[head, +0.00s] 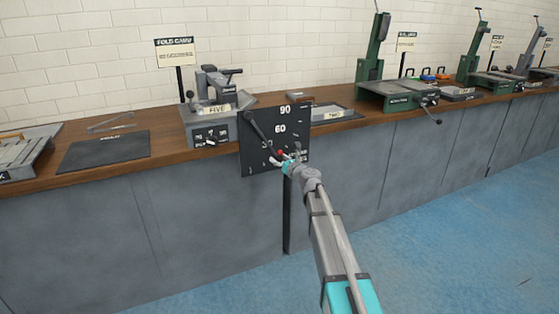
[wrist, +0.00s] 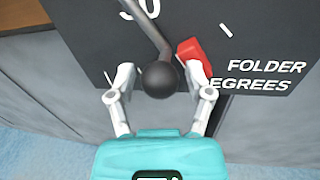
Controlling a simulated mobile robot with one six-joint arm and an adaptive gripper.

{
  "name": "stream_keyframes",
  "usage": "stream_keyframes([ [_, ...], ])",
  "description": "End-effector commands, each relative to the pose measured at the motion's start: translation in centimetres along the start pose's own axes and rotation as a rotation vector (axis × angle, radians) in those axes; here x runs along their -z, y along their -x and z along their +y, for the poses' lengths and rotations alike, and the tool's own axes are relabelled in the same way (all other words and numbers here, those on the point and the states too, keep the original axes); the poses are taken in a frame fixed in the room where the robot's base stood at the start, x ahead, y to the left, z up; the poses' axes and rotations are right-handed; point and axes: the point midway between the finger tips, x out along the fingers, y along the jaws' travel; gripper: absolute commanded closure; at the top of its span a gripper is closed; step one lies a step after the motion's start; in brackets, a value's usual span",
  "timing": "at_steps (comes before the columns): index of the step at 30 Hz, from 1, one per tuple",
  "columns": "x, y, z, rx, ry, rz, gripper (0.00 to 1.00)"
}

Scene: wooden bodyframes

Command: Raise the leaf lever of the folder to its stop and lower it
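The folder's dial plate (head: 258,165) is a black board in front of the bench, marked 30, 60 and 90. In the wrist view the dial plate (wrist: 270,35) reads "FOLDER DEGREES". The dark leaf lever (head: 258,130) slants down to the right across it, its end low on the dial. Its black ball knob (wrist: 160,79) shows in the wrist view, with a red piece (wrist: 194,56) beside it. My gripper (wrist: 160,74) is open, one finger on each side of the knob, with gaps visible. In the head view my gripper (head: 281,160) covers the knob.
A grey machine labelled FIVE (head: 212,120) stands on the wooden bench (head: 165,147) behind the dial. A box labelled TWO (head: 333,114) is to the right. Green machines (head: 395,92) stand farther right. A dark post (head: 287,215) stands below the dial. The blue floor is clear.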

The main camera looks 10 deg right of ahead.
Motion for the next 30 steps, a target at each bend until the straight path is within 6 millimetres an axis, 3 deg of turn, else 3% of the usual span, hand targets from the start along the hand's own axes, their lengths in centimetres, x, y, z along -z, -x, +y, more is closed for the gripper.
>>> stream_keyframes([
  [1,0.00,0.00,0.00,0.000,0.000,0.000,0.54],
  [9,0.00,-0.01,0.00,0.000,0.000,0.000,1.00],
  [30,0.43,0.42,-0.40,0.011,-0.038,-0.006,1.00],
])
